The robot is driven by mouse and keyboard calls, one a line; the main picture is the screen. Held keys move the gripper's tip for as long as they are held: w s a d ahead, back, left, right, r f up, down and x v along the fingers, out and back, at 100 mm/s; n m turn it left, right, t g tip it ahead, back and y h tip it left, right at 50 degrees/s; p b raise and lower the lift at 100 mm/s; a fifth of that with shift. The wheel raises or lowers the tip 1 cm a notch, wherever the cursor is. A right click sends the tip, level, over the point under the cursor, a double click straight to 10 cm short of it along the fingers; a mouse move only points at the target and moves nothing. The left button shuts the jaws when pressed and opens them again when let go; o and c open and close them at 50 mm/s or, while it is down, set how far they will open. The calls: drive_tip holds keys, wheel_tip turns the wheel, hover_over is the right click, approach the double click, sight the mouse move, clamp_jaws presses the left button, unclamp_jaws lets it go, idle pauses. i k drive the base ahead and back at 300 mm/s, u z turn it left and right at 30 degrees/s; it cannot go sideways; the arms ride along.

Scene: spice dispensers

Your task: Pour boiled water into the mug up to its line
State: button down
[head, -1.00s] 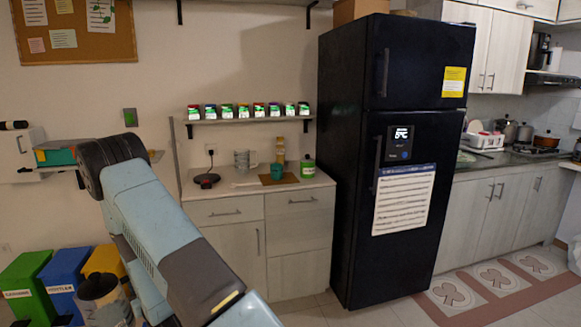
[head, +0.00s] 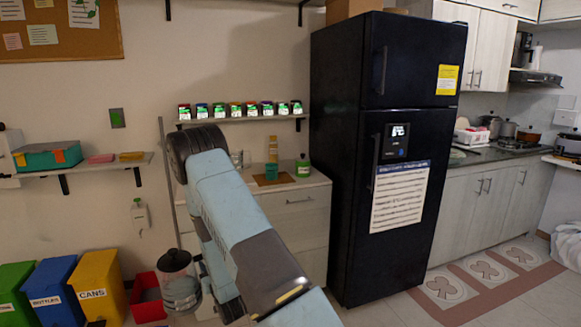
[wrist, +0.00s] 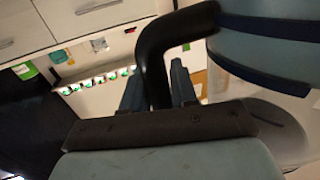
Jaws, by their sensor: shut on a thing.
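My gripper (wrist: 158,88) is shut on the black handle (wrist: 153,50) of a kettle, with one finger on each side of it. In the head view the kettle (head: 180,292) hangs low at the left of my arm, with a dark lid and a see-through body. It looks about upright, above the floor and away from the counter. A teal mug (head: 271,172) stands on a brown board on the counter; its line is too small to see. A grey patterned cup is mostly hidden behind my arm.
The counter (head: 305,183) also holds a green jar (head: 303,168). A shelf of several spice dispensers (head: 235,110) hangs above it. A black fridge (head: 390,160) stands right of the counter. Coloured bins (head: 55,290) stand at the lower left. Floor shows before the fridge.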

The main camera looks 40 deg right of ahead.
sight(271, 169)
drive_tip(key=u, duration=1.6)
drive_tip(key=i, duration=0.1)
drive_tip(key=z, duration=2.25)
drive_tip(key=i, duration=0.95)
drive_tip(key=u, duration=0.2)
drive_tip(key=k, duration=0.75)
drive_tip(key=z, duration=0.2)
